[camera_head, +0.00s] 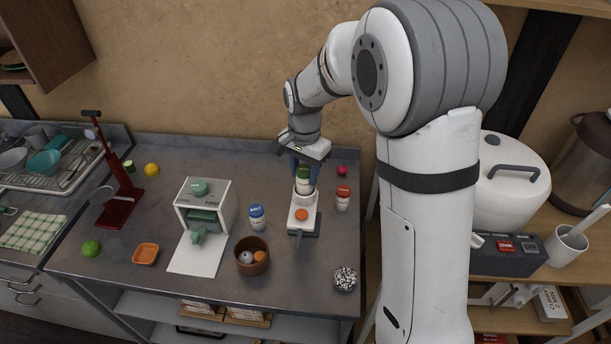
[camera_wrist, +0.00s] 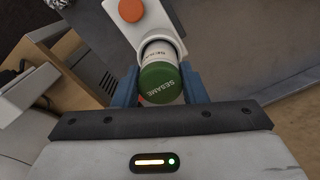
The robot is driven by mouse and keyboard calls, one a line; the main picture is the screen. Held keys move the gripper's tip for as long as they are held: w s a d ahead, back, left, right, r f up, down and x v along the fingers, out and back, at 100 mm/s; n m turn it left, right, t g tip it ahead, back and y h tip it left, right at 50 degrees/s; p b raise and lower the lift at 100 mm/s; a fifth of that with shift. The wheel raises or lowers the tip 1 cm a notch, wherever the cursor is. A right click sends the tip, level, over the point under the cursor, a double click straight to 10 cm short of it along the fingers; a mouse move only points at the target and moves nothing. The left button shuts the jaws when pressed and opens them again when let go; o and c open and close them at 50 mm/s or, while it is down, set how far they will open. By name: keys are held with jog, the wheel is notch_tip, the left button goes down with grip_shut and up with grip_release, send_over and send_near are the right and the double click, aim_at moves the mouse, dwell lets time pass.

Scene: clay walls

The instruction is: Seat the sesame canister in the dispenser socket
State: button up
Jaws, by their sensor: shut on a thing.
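The sesame canister (camera_wrist: 162,80) has a green lid marked SESAME and a pale labelled body. My gripper (camera_wrist: 160,92) has its blue fingers on both sides of the lid, shut on it. In the head view the canister (camera_head: 303,181) hangs upright below my gripper (camera_head: 303,168), over the back of the white dispenser (camera_head: 302,206). The dispenser has an orange button, also visible in the wrist view (camera_wrist: 131,10). The canister's lower end is at the round socket (camera_wrist: 163,42); its rim hides how deep the canister sits.
A blue-lidded salt canister (camera_head: 257,217) stands left of the dispenser, and a red-lidded canister (camera_head: 343,198) stands to its right. A brown bowl (camera_head: 252,256) is at front left, with a white-and-green press (camera_head: 204,214) beyond. A speckled ball (camera_head: 345,279) lies near the front right edge.

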jog(key=shift+f, duration=1.05)
jog(key=shift+f, duration=0.15)
jog(key=o, duration=1)
